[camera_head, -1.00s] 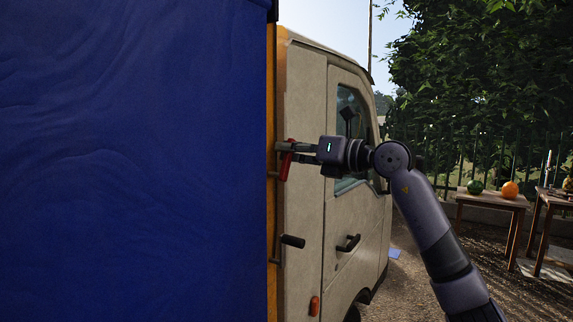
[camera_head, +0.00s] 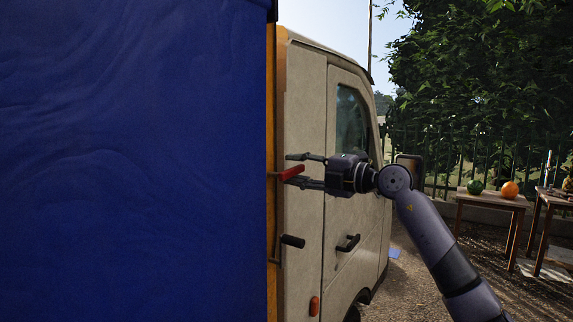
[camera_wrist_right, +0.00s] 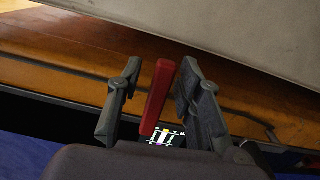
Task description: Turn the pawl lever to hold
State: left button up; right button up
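The pawl lever, a red handle (camera_head: 291,173), sticks out to the right and slightly up from the truck's orange edge post. My right gripper (camera_head: 296,169) is open, one finger above the lever and one below it. In the right wrist view the red lever (camera_wrist_right: 157,97) lies between the two spread fingers of the gripper (camera_wrist_right: 155,88). Part of the lever's base is hidden behind the gripper body. Any hold marking cannot be read. My left gripper is not in view.
A black-handled crank (camera_head: 292,241) sits below the lever. A blue cover (camera_head: 130,160) fills the left. The truck cab (camera_head: 305,120) with its door handle (camera_head: 348,243) is beside my gripper. Tables (camera_head: 490,199) with fruit stand at the right.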

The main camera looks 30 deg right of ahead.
aim_at(300, 171)
jog(key=shift+s+d+f+b, duration=0.2)
jog(key=shift+s+d+b, duration=0.1)
jog(key=shift+s+b, duration=0.45)
jog(key=b+v, duration=0.3)
jog(key=v, duration=0.1)
jog(key=shift+s+d+r, duration=0.2)
jog(key=shift+s+d, duration=0.05)
jog(key=shift+s, duration=0.4)
